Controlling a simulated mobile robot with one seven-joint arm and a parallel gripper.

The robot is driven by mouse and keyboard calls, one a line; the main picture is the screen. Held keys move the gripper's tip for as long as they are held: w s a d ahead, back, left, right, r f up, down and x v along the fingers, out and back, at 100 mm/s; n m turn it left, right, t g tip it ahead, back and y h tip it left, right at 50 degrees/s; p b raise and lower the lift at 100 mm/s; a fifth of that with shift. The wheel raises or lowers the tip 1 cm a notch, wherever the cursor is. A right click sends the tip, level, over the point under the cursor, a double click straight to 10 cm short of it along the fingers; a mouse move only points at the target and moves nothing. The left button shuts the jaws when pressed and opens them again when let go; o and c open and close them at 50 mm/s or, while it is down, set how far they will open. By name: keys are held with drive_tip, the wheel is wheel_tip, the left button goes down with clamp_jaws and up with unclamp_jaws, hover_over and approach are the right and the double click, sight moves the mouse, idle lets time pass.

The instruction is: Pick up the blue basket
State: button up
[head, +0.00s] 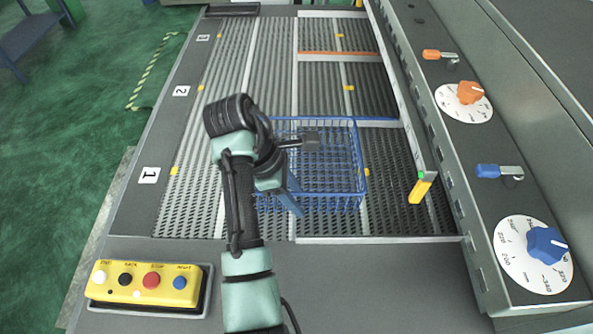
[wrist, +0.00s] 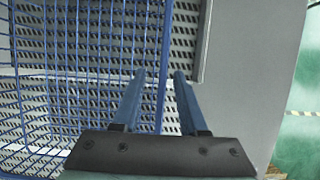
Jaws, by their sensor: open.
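The blue wire basket (head: 338,195) stands upright on the dark slatted bed, in the front section near number 1. My gripper (head: 294,203) is at its near-left part, with blue fingers pointing down. Part of the basket's left side is hidden behind my wrist. In the wrist view, the basket's blue wire mesh (wrist: 62,75) fills the left side. My open gripper (wrist: 160,75) has its two fingers apart, and a blue wire edge of the basket shows in the gap between them. I cannot tell whether either finger touches the basket.
A yellow button box (head: 146,285) stands at the front left. A rail with a yellow-tipped piece (head: 420,188) is close right of the basket. A blue knob (head: 546,244) and an orange knob (head: 470,92) are on the right panel. The rear slatted bed (head: 255,60) is clear.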

sight(310, 213)
drive_tip(key=x, duration=0.3)
drive_tip(key=shift+s+d+f+p, duration=0.1)
drive_tip(key=shift+d+f+p, duration=0.05)
drive_tip(key=shift+p, duration=0.2)
clamp_jaws()
idle(1.0)
